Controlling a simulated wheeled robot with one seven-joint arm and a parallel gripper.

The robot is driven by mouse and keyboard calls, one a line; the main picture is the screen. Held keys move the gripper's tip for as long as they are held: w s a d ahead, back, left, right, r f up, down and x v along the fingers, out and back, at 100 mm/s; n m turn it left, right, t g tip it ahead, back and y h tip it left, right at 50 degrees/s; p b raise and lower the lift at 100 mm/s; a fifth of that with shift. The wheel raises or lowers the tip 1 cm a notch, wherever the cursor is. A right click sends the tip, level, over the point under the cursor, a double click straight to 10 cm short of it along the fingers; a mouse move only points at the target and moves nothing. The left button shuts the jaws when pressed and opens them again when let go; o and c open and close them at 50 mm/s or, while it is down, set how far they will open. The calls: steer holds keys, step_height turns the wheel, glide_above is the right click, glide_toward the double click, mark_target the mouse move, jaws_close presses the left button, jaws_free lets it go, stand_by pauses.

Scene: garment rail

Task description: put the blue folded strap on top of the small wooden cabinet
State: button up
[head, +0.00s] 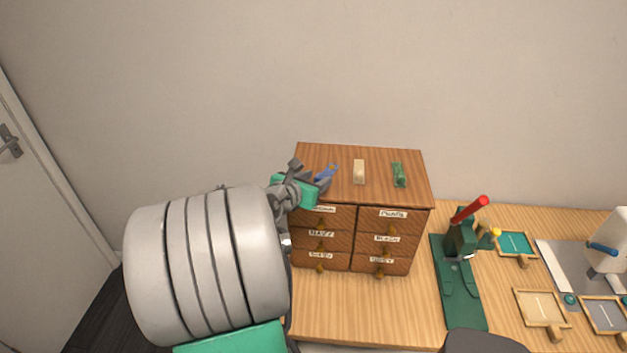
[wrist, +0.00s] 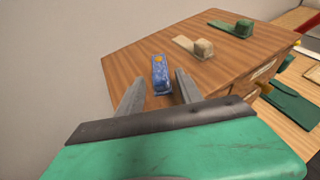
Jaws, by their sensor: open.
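The small wooden cabinet (head: 335,152) stands on the table against the wall, with rows of labelled drawers in front. My gripper (head: 322,181) is open over the cabinet's left side. In the wrist view its two fingers (wrist: 160,88) stand apart on either side of the strap's near end, with visible gaps.
A cream folded strap (head: 359,172) and a green one (head: 399,175) lie on the cabinet top to the right. A green press with a red handle (head: 468,210) stands right of the cabinet. Small framed screens (head: 540,312) lie farther right. Bare table (head: 345,310) shows before the cabinet.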

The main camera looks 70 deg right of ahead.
steer(key=v, duration=1.2)
steer(key=w+a+f+m+t+y, duration=0.3)
steer(key=w+a+m, duration=0.1)
steer(key=w+a, duration=0.35)
steer(key=w+a+f+m+t+y, duration=0.2)
steer(key=w+a+m+t+y, duration=0.15)
steer(key=w+a, duration=0.4)
steer(key=w+a+m+y, duration=0.2)
steer(key=a+m+y, duration=0.5)
steer(key=a, duration=1.6)
steer(key=shift+w+a+m+b, duration=0.25)
steer(key=shift+w+m+b, duration=0.15)
steer(key=shift+m, duration=0.35)
